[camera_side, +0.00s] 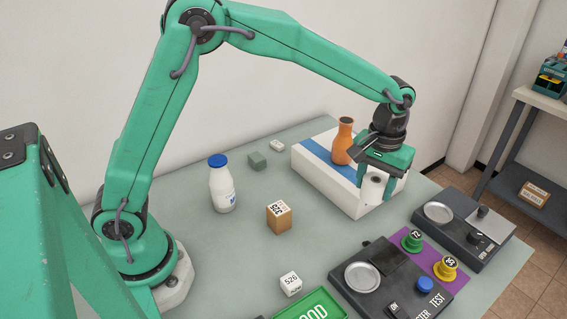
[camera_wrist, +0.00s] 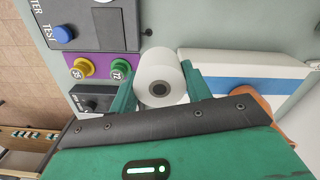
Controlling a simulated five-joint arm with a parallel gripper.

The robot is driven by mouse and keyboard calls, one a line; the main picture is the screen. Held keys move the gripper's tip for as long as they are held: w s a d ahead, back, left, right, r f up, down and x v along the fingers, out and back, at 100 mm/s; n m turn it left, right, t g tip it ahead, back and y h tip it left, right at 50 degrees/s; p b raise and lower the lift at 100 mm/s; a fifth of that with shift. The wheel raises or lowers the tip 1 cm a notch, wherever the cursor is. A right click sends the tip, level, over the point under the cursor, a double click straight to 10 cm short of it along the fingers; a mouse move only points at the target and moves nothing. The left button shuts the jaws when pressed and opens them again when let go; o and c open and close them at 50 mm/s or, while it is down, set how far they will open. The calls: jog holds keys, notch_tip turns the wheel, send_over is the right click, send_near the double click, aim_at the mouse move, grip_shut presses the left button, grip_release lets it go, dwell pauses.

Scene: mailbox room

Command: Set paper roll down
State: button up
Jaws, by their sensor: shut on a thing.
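The paper roll (camera_side: 374,192) is white with a dark core hole. It sits between the two green fingers of my gripper (camera_side: 378,181), which is shut on it. In the wrist view the roll (camera_wrist: 160,70) shows its round end with the hole, with one finger of my gripper (camera_wrist: 160,86) on each side. In the side view the roll overlaps the right end of a white box with a blue stripe (camera_side: 320,172). In the wrist view it appears beside that box (camera_wrist: 240,62). I cannot tell whether its underside touches anything.
An orange vase (camera_side: 343,141) stands on the box close to my gripper. Green (camera_side: 412,241) and yellow (camera_side: 445,268) weights stand on a purple strip between two dark scales (camera_side: 395,285), (camera_side: 455,232). A bottle (camera_side: 221,185) and a cardboard cube (camera_side: 279,216) stand left, with bare table around them.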

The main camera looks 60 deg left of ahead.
jog(key=w+a+r+n, duration=0.1)
jog(key=w+a+n, duration=0.2)
jog(key=w+a, duration=0.7)
jog(key=w+a+n, duration=0.2)
jog(key=a, duration=0.4)
jog(key=w+a+n, duration=0.2)
jog(key=w+a, duration=0.1)
jog(key=a, duration=0.2)
jog(key=w+a+n, duration=0.3)
jog(key=a, duration=0.3)
jog(key=shift+a+f, duration=0.35)
jog(key=s+a+f+n, duration=0.1)
jog(key=a+f+n, duration=0.15)
jog(key=a, duration=0.35)
jog(key=s+a+f+n, duration=0.1)
jog(key=s+a+n, duration=0.1)
jog(key=a+n, duration=0.3)
jog(key=shift+m, duration=0.45)
jog(key=shift+a+f, duration=0.2)
jog(key=shift+f, duration=1.4)
jog(key=shift+a+f, duration=0.25)
jog(key=shift+f, duration=1.3)
jog(key=shift+a+f, duration=0.2)
jog(key=shift+f, duration=1.4)
jog(key=shift+f, duration=0.15)
jog(key=o, duration=1)
